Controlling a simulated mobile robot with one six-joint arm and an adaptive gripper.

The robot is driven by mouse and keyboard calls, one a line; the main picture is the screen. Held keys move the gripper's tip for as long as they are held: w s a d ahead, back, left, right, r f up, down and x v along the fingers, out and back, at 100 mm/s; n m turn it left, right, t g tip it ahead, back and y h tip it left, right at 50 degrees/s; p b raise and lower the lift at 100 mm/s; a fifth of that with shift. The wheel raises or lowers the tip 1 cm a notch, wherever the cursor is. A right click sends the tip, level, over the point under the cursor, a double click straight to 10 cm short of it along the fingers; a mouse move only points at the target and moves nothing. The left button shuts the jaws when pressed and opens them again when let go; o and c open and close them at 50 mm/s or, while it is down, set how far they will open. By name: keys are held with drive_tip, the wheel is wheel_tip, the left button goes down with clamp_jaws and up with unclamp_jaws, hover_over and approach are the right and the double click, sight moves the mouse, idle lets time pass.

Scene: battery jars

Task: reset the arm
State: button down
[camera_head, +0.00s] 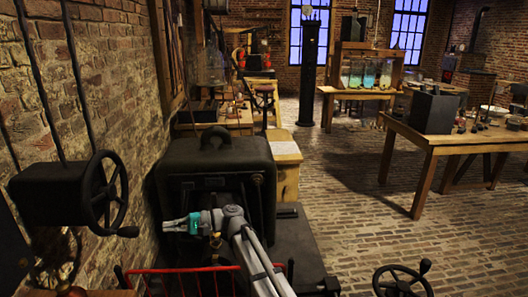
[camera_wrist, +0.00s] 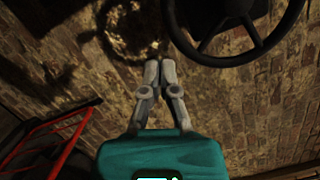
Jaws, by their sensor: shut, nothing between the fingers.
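My arm reaches up from the bottom of the head view and bends left. My gripper (camera_head: 170,226) points left, in front of a large black cabinet-like block (camera_head: 215,160), near the brick wall. In the wrist view, my gripper (camera_wrist: 160,64) shows its two grey fingers together, with nothing between them. A dark handwheel (camera_wrist: 240,25) lies beyond the fingertips to the upper right in that view. I cannot tell whether the fingers touch anything.
A wall box with a handwheel (camera_head: 103,192) stands left. Another handwheel (camera_head: 402,281) is at bottom right. A red rail (camera_head: 185,270) runs along the front. Jars of coloured liquid (camera_head: 370,76) stand on a far table. Brick floor (camera_head: 345,200) right of centre is open.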

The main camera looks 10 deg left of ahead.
drive_tip(key=d+f+t+h, duration=0.25)
drive_tip(key=d+f, duration=0.25)
drive_tip(key=d, duration=0.4)
drive_tip(key=d+f+t+h, duration=0.2)
drive_tip(key=d+f+h, duration=0.25)
drive_tip(key=d, duration=0.45)
drive_tip(key=d+f+t+h, duration=0.2)
drive_tip(key=d+f, duration=0.4)
drive_tip(key=d, duration=0.3)
drive_tip(key=s+d+f+h, duration=0.2)
drive_tip(key=d+h, duration=0.1)
drive_tip(key=d, duration=0.5)
drive_tip(key=s+d+f+t+h, duration=0.1)
drive_tip(key=s+d+h, duration=0.1)
drive_tip(key=d, duration=0.6)
drive_tip(key=s+d+f+h, duration=0.2)
drive_tip(key=d+h, duration=0.1)
drive_tip(key=d, duration=0.6)
wheel_tip(320, 180, up, 17)
drive_tip(key=p, duration=1.6)
drive_tip(key=shift+a+f+m, duration=0.15)
drive_tip(key=shift+a+m, duration=0.1)
drive_tip(key=shift+m, duration=0.05)
drive_tip(key=c, duration=1.4)
unclamp_jaws()
